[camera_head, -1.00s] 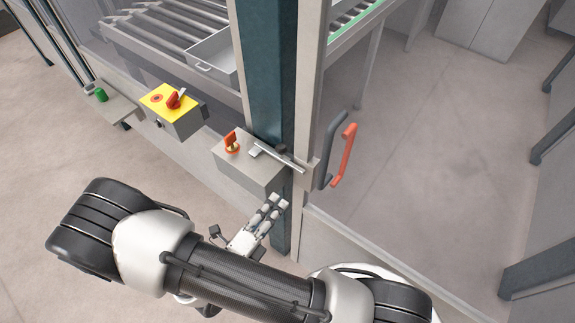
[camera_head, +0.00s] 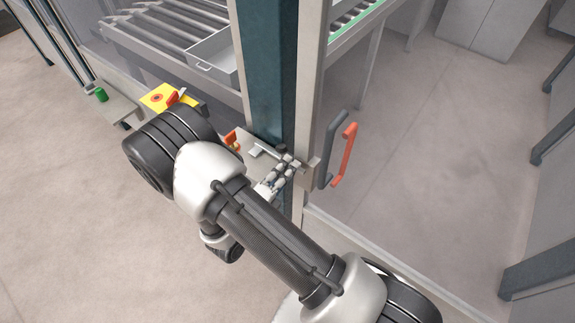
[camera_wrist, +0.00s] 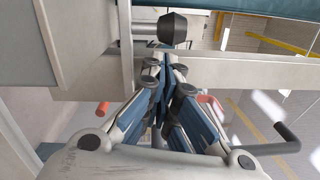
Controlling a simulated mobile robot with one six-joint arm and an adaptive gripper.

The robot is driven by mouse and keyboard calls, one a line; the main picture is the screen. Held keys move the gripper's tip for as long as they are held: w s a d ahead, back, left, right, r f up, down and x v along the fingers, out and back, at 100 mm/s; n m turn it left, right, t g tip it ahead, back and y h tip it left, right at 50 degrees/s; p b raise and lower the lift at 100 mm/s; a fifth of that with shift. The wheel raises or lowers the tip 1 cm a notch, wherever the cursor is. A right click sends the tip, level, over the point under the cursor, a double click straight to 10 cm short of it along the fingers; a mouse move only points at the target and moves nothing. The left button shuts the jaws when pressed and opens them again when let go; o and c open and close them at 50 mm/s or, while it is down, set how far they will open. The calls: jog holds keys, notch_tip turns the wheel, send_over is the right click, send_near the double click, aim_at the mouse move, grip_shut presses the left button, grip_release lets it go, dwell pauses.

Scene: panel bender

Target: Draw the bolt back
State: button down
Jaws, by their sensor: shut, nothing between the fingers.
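The bolt's silver bar (camera_head: 268,151) lies along the top of a grey lock box (camera_head: 258,137) at the dark green post, pointing towards the door frame. Its black knob (camera_head: 281,149) stands up from it. In the wrist view the knob (camera_wrist: 173,28) is just beyond my fingertips, at the top, with a bare gap visible below it. My gripper (camera_head: 289,163) is shut and empty, close beside the bolt on its near side. In the wrist view my gripper's fingers (camera_wrist: 167,68) meet below the knob. My fingers and arm hide part of the bar and box.
An orange-red key or switch (camera_head: 231,139) stands on the lock box, near my arm. A yellow switch box (camera_head: 154,98) is left, partly covered by my arm. A red handle (camera_head: 345,152) and a dark handle (camera_head: 328,155) stand on the door to the right. Floor beyond is clear.

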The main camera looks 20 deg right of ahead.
aim_at(276, 154)
jog(key=shift+w, duration=0.1)
jog(key=w+a, duration=0.1)
jog(key=w, duration=0.1)
jog(key=w+a, duration=0.3)
jog(key=w, duration=0.1)
jog(key=shift+w+a+b, duration=0.1)
jog(key=shift+a+b, duration=0.15)
jog(key=shift+b, duration=0.1)
